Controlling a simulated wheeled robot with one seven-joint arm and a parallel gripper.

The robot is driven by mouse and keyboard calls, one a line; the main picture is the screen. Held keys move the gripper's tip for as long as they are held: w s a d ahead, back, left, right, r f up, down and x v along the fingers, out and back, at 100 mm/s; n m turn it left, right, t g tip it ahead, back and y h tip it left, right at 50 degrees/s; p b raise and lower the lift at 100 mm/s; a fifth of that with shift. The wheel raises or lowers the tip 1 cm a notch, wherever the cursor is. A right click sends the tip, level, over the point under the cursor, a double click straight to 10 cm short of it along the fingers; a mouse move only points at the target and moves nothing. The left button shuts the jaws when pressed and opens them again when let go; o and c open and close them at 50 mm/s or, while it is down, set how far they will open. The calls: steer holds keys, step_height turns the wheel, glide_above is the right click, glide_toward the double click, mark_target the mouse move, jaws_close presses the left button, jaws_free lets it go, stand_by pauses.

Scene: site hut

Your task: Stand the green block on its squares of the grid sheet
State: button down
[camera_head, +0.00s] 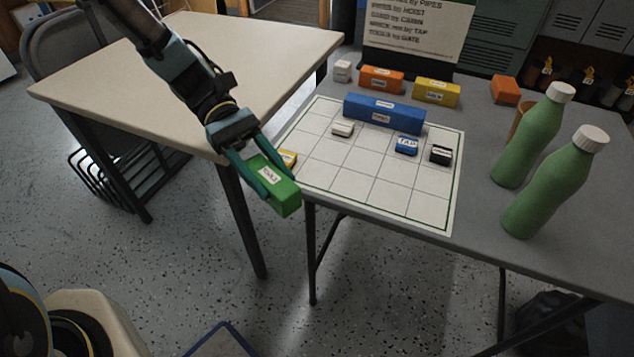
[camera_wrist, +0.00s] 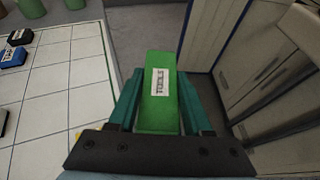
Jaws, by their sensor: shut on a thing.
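My gripper (camera_head: 262,182) is shut on the green block (camera_head: 287,201), which has a white label; in the wrist view the label on the block (camera_wrist: 160,108) reads TOOLS. The block is held off the left front edge of the grey table, out over the floor. The grid sheet (camera_head: 419,206) lies on the grey table to the right of my gripper, and part of it shows at the left of the wrist view (camera_wrist: 73,78). On the sheet are a long blue block (camera_head: 383,117), a small white block, a small blue TAP block (camera_head: 406,146), a black block (camera_head: 440,154) and a yellow block (camera_head: 288,158) partly hidden by my gripper.
Two green bottles (camera_head: 533,135) with white caps stand on the right of the grey table. Orange (camera_head: 381,80), yellow (camera_head: 436,92) and white blocks line the sheet's far side before a printed sign (camera_head: 418,28). A beige table (camera_head: 200,60) stands at left.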

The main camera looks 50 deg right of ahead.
steer(key=s+d+r+n+h, duration=0.45)
steer(key=d+r, duration=0.25)
steer(key=d, duration=0.4)
steer(key=shift+t+h, duration=0.3)
steer(key=shift+h, duration=0.15)
step_height(320, 180, down, 9)
steer(key=shift+b, duration=0.6)
steer(key=shift+c, duration=1.6)
jaws_free()
steer(key=v, duration=1.2)
